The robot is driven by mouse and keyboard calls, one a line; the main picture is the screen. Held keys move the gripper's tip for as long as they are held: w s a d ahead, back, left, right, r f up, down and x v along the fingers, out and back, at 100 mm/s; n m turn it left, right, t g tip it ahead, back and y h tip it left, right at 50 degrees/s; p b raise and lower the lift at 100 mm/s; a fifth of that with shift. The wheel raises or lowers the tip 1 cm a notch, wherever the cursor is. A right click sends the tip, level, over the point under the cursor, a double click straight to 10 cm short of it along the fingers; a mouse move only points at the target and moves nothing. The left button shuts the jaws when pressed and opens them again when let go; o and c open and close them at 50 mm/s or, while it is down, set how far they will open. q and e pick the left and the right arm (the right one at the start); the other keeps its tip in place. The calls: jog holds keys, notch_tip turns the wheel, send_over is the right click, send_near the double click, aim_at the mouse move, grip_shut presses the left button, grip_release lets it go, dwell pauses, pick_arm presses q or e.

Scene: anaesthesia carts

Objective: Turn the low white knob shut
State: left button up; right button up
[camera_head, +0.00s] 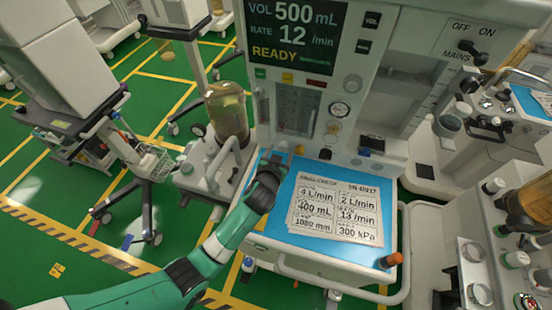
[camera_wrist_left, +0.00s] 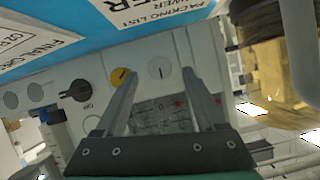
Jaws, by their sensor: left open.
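The low white knob (camera_wrist_left: 160,67) shows in the left wrist view as a pale round disc with a short dark mark, on the light front panel just under the blue worktop edge. My left gripper (camera_head: 275,160) reaches in from the left in the head view, beside the left edge of the blue worktop. In the left wrist view, its two fingers (camera_wrist_left: 157,78) are apart on either side of the white knob, with nothing held. I cannot tell whether they touch it. In the head view the knob is too small to make out clearly. My right gripper is not in view.
A yellow knob (camera_wrist_left: 122,77) sits close beside the left finger, and a black knob (camera_wrist_left: 77,91) is further left. The blue worktop (camera_head: 280,220) carries a printed check sheet (camera_head: 338,210). An amber canister (camera_head: 227,112) stands left of the panel.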

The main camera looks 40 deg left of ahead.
pick_arm(q)
jog(key=p+v, duration=0.3)
jog(key=v, duration=0.6)
jog(key=shift+p, duration=0.35)
